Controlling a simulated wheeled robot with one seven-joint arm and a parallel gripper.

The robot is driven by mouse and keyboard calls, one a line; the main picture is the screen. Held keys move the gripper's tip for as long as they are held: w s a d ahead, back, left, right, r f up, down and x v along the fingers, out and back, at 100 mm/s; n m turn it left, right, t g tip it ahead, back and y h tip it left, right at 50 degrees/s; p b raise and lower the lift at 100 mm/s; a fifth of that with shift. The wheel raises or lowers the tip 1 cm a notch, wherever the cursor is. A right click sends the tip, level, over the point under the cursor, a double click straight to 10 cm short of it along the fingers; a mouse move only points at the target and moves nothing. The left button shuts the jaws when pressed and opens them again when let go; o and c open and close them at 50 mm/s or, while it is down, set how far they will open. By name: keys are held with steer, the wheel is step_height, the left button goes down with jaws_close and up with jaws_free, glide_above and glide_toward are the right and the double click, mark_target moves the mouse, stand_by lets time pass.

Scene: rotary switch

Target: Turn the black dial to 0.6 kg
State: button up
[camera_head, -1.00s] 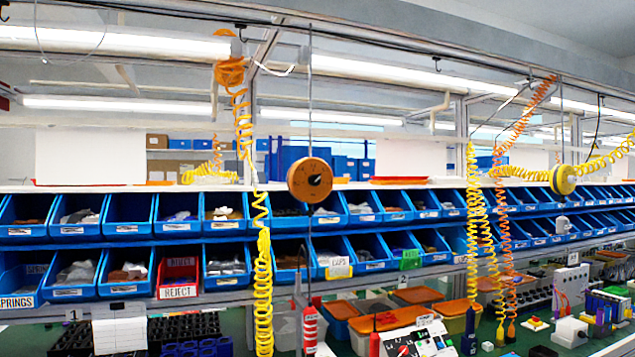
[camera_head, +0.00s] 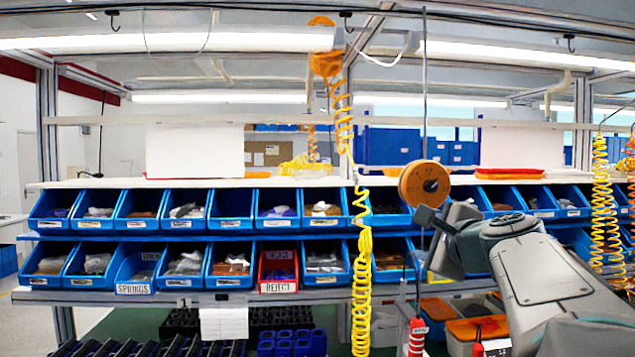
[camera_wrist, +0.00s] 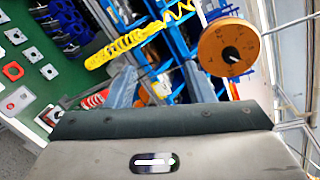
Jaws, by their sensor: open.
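An orange round disc (camera_head: 412,186) hangs on a thin vertical rod and carries the black dial (camera_head: 430,186) near its middle. The marks on the disc are too small to read. In the wrist view the disc (camera_wrist: 238,35) is at upper right, with the black dial (camera_wrist: 230,55) on its face. My gripper (camera_head: 436,215) is just below the disc in the head picture. In the wrist view, my gripper (camera_wrist: 158,70) shows two fingers spread apart with nothing held between them. The disc lies to the right of the fingers, apart from them.
A yellow coiled hose (camera_head: 361,260) hangs left of the disc, and it also crosses the wrist view above the fingers (camera_wrist: 140,40). Two rows of blue bins (camera_head: 182,260) line the shelves behind. A red reject bin (camera_head: 278,270) sits in the lower row.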

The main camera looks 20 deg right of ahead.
mark_target(432, 188)
steer(key=s+d+r+m+t+h, duration=0.1)
steer(key=s+d+r+m+h, duration=0.15)
steer(key=d+r+m, duration=0.45)
steer(key=w+d+p, duration=0.1)
steer(key=w, duration=0.3)
steer(key=w+d+n+p, duration=0.1)
steer(key=w, duration=0.4)
steer(key=w+d+n+p, duration=0.1)
steer(key=w+p, duration=0.1)
steer(key=w, duration=0.2)
steer(key=shift+w+d+r+h, duration=0.15)
steer(key=shift+r+h, duration=0.1)
steer(key=c, duration=1)
steer(key=shift+f+n, duration=0.1)
steer(key=shift+n, duration=0.3)
